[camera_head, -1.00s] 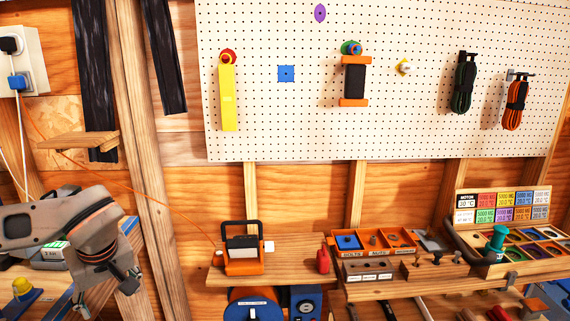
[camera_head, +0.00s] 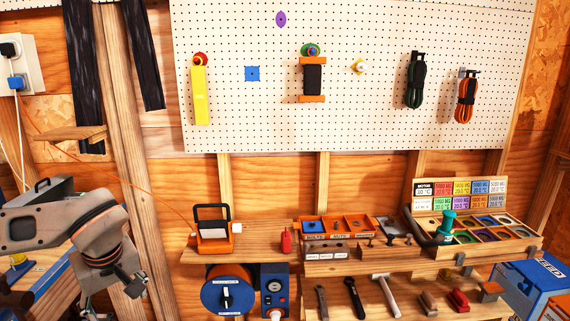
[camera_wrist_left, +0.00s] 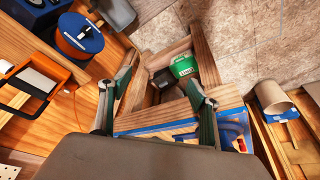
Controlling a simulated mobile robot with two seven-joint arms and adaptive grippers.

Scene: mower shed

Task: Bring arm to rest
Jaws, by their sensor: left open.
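My left arm comes in from the left edge in the head view, grey with an orange ring. Its left gripper (camera_head: 128,285) hangs low in front of the wooden wall, left of the bench. In the left wrist view the two green-grey fingers of this gripper (camera_wrist_left: 158,92) stand wide apart with nothing between them. My right gripper is not in view.
A pegboard (camera_head: 345,120) with tools and coiled cords hangs above the bench. An orange-framed device (camera_head: 214,238), a red bottle (camera_head: 287,240) and a compartment tray (camera_head: 490,246) stand on the bench. A blue reel (camera_head: 228,292) is below. A blue box (camera_head: 535,278) is at the lower right.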

